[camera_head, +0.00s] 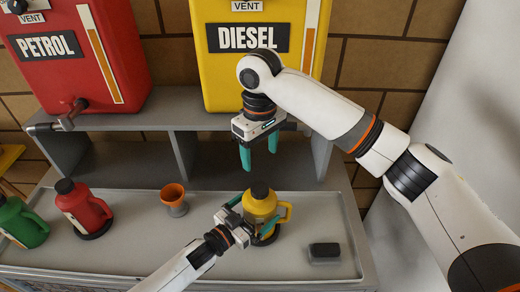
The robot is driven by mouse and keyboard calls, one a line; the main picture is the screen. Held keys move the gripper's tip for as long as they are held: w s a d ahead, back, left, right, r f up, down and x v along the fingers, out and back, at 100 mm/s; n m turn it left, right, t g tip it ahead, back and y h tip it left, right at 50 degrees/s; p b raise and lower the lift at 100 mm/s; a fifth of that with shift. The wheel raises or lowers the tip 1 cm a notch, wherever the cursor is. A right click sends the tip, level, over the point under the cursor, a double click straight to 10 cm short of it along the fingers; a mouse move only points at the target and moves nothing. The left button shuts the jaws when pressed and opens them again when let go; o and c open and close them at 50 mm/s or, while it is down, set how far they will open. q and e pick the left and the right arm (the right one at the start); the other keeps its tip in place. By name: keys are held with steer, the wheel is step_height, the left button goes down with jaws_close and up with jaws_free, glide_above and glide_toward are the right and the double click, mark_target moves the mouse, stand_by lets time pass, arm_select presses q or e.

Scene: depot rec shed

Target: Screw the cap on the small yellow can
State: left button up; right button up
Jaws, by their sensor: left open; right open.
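The small yellow can (259,208) stands upright on a dark round base in the grey tray, its handle to the right. A black cap (260,190) sits on top of its neck; I cannot tell how tightly it is seated. My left gripper (253,212) is open, with its teal fingers on either side of the can's body; I cannot tell whether they touch it. My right gripper (259,158) is open and empty, pointing down above and behind the cap, clear of it.
A red can (82,206) and a green can (20,222) stand at the left. An orange funnel-like cup (173,193) and a dark block (325,250) flank the yellow can. Behind are the grey shelf (150,122), red PETROL tank (90,75) and yellow DIESEL tank (225,85).

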arm_select(q)
steer(key=b+v, duration=0.1)
steer(key=v, duration=0.9)
steer(key=shift+s, duration=0.15)
steer(key=shift+a, duration=0.1)
